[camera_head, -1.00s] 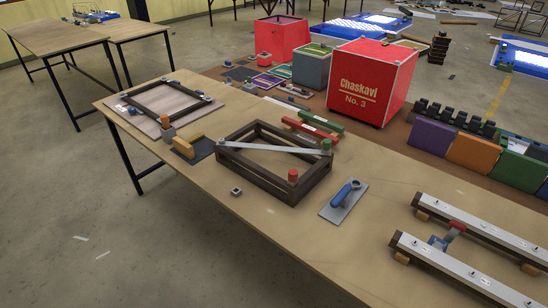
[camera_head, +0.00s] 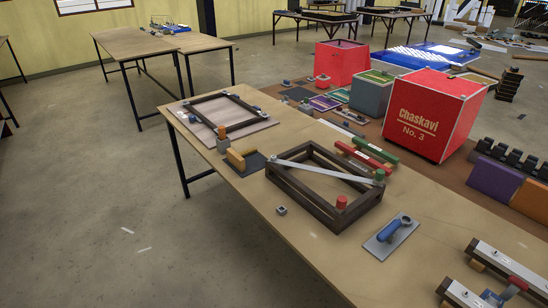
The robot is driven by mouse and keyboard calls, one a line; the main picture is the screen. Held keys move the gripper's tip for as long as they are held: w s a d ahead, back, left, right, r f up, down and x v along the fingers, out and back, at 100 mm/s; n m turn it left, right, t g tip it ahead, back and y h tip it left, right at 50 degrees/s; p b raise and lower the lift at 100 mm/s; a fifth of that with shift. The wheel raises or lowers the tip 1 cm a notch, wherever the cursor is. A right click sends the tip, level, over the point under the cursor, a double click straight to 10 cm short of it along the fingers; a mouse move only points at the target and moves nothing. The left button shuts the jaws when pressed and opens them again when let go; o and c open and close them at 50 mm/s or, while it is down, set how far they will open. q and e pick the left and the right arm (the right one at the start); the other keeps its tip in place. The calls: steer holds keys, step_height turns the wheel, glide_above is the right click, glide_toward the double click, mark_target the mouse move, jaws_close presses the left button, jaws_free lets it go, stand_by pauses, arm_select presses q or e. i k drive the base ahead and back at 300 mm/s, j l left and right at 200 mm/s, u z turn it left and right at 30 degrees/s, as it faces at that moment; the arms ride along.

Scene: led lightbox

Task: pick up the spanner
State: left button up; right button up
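I cannot make out a spanner for certain in the head view. A small dark and metallic item (camera_head: 350,117) lies on the brown surface behind the green and red bars, too small to identify. Neither of my grippers is in view.
A red box (camera_head: 432,112) stands behind. The floor at left is clear.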

mark_target(382, 237)
steer(key=l+z, duration=0.2)
steer(key=z, duration=0.5)
